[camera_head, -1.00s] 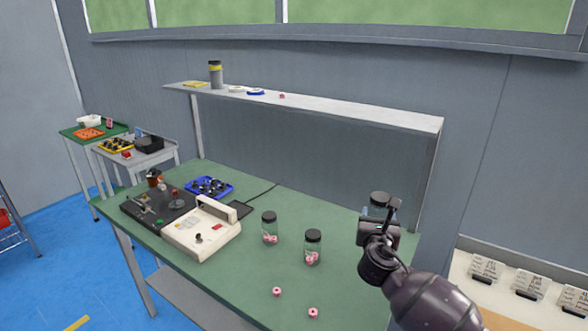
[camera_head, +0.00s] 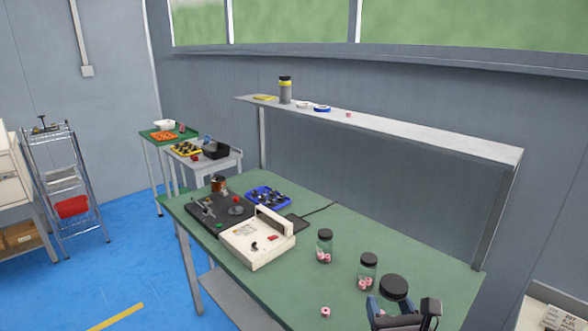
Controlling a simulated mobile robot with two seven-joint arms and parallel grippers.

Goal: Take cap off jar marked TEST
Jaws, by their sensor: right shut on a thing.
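Two clear glass jars with black caps stand upright on the green bench, a left jar (camera_head: 325,250) and a right jar (camera_head: 367,276); small pink-and-white pieces lie in both. No TEST marking is readable. My right gripper (camera_head: 388,304) is at the bottom right, close to the camera, shut on a third black-capped jar. That jar's round cap (camera_head: 394,287) shows above the bluish fingers; its body is mostly hidden by the gripper. My left gripper is not in view.
The green bench (camera_head: 300,288) carries a cream-coloured machine (camera_head: 256,240), a black plate with parts (camera_head: 219,213) and a blue tray (camera_head: 268,197). A pink piece (camera_head: 325,312) lies near the front. A raised shelf (camera_head: 420,134) runs behind. Green bench surface is clear right of the jars.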

